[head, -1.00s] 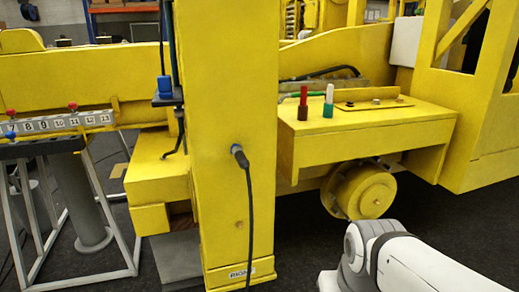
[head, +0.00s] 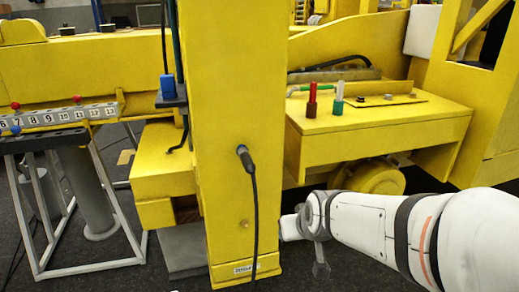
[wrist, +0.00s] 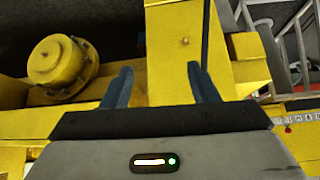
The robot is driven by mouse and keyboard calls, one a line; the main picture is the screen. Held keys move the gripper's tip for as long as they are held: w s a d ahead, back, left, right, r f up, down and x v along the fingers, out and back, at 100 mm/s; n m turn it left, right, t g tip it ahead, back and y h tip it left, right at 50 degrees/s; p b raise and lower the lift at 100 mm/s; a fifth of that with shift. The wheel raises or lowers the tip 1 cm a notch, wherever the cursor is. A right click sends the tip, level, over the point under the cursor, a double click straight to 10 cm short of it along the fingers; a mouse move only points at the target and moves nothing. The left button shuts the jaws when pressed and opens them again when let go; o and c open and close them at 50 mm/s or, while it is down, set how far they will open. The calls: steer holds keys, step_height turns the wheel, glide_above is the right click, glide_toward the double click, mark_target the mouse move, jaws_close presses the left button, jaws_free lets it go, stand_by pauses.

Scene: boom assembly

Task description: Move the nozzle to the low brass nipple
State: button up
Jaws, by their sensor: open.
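The black nozzle (head: 243,154) is seated high on the front of the yellow post (head: 215,120), and its black hose (head: 255,215) hangs down from it. The low brass nipple (head: 243,224) is a small bare stub lower on the same post, just left of the hose. It also shows in the wrist view as a small brass dot (wrist: 184,41), beyond the fingertips. My gripper (wrist: 160,80) is open and empty, its two blue-grey fingers apart. In the head view my arm reaches in from the right, its end low and right of the post. The nozzle is not identifiable in the wrist view.
A yellow shelf box (head: 400,130) right of the post carries a red marker (head: 312,100) and a green-and-white one (head: 338,98). A yellow round hub (head: 376,178) is beneath it. A numbered rail on a stand (head: 60,115) is at left.

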mark_target(251, 167)
steer(key=w+a+r+n+t+y+p, duration=0.2)
steer(key=w+a+r+t+p, duration=0.35)
steer(key=w+a+r, duration=0.4)
steer(key=shift+t, duration=0.35)
steer(key=shift+p+x, duration=0.95)
steer(key=shift+x, duration=4.4)
steer(key=shift+d, duration=0.15)
steer(key=shift+f, duration=0.1)
jaws_close()
